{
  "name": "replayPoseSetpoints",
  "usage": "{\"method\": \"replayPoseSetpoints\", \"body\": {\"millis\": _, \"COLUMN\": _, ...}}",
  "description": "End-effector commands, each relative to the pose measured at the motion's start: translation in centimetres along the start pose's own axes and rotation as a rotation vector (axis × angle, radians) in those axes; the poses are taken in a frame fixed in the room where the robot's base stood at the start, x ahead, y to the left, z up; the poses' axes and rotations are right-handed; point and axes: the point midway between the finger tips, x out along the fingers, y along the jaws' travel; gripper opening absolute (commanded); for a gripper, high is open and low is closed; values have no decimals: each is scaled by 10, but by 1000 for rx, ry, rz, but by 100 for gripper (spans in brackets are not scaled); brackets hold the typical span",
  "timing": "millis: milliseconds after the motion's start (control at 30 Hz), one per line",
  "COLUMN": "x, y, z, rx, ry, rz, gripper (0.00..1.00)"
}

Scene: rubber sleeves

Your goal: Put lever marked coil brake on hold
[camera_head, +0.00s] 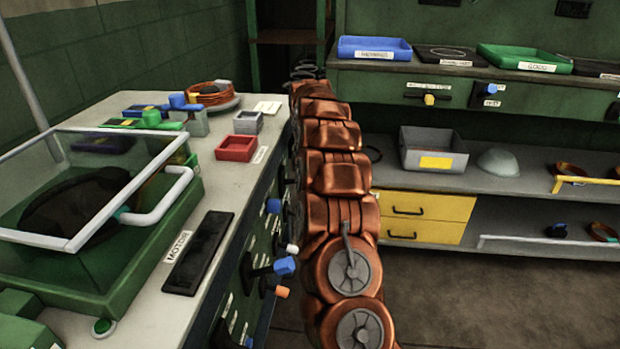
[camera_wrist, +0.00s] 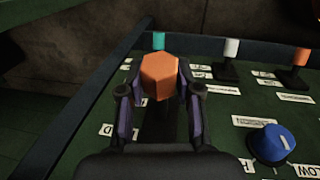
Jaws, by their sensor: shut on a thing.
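In the wrist view, my gripper (camera_wrist: 155,88) is shut on an orange hexagonal lever knob (camera_wrist: 160,76), with one finger on each side of it. The knob sits on a dark lever on a green panel (camera_wrist: 215,135). White labels lie around it, but they are too small or blurred for me to find "coil brake" or "hold". My gripper and wrist hide the lower part of this lever. My gripper is hidden in the head view.
The panel also has a teal knob (camera_wrist: 159,41), a white knob (camera_wrist: 232,48), another orange knob (camera_wrist: 301,57) and a blue dial (camera_wrist: 271,143). In the head view, blue lever knobs (camera_head: 285,266) stick out from the left bench's side. Floor (camera_head: 460,290) is clear at right.

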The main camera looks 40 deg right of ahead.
Motion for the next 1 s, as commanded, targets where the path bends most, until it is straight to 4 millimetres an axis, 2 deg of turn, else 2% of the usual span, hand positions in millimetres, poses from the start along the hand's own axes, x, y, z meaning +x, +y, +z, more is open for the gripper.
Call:
{"method": "replayPoseSetpoints", "body": {"millis": 167, "x": 0, "y": -1, "z": -1, "rx": -1, "ry": 2, "rz": -1, "gripper": 0}}
{"method": "replayPoseSetpoints", "body": {"millis": 200, "x": 0, "y": -1, "z": -2, "rx": -1, "ry": 2, "rz": -1, "gripper": 36}}
{"method": "replayPoseSetpoints", "body": {"millis": 433, "x": 0, "y": 0, "z": 0, "rx": 0, "ry": 2, "rz": -1, "gripper": 60}}
{"method": "replayPoseSetpoints", "body": {"millis": 767, "x": -1, "y": 0, "z": 0, "rx": 0, "ry": 1, "rz": 0, "gripper": 60}}
{"method": "replayPoseSetpoints", "body": {"millis": 867, "x": -8, "y": 0, "z": 0, "rx": 0, "ry": 1, "rz": 1, "gripper": 60}}
{"method": "replayPoseSetpoints", "body": {"millis": 1000, "x": -28, "y": 1, "z": 0, "rx": 0, "ry": 2, "rz": 4, "gripper": 60}}
